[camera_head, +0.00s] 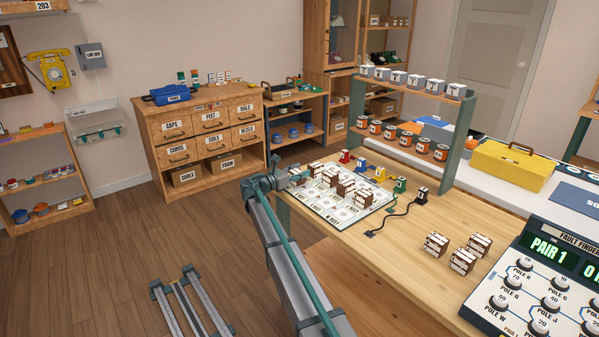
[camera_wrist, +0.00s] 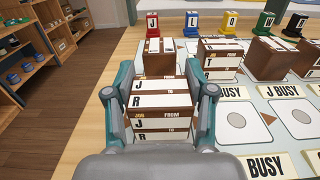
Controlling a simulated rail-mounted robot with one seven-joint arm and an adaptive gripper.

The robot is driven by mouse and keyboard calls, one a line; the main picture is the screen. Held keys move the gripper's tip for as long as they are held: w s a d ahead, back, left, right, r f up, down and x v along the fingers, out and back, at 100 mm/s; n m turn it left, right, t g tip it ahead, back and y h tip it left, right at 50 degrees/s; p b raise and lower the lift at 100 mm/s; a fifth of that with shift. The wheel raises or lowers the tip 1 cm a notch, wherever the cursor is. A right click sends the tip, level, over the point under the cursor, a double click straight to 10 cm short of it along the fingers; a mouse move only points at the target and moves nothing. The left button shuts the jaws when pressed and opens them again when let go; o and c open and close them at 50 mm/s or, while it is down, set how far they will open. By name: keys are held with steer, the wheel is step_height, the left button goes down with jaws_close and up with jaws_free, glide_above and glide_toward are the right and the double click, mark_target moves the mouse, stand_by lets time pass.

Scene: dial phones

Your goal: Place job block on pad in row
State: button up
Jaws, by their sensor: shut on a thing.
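My gripper (camera_wrist: 160,98) is shut on a brown-and-white job block (camera_wrist: 160,115), with a finger on each side of it. The block's labels read J FROM and R TO. In the head view my gripper (camera_head: 272,182) is at the left edge of the white pad board (camera_head: 345,213). The block's underside is hidden, so I cannot tell whether it touches the board. Other job blocks (camera_wrist: 220,57) stand on the board beyond and to the right of the held one. Bare pads with grey discs (camera_wrist: 237,120) lie to its right, near BUSY labels (camera_wrist: 265,167).
Coloured lettered pieces (camera_wrist: 237,22) line the board's far side. Three more blocks (camera_head: 462,261) stand on the bench to the right, near the fault finder panel (camera_head: 540,285). A black cable (camera_head: 392,216) lies between. A shelf rack (camera_head: 410,117) rises behind.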

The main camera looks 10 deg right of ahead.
steer(key=shift+f, duration=0.1)
steer(key=o, duration=1.2)
steer(key=v, duration=1.2)
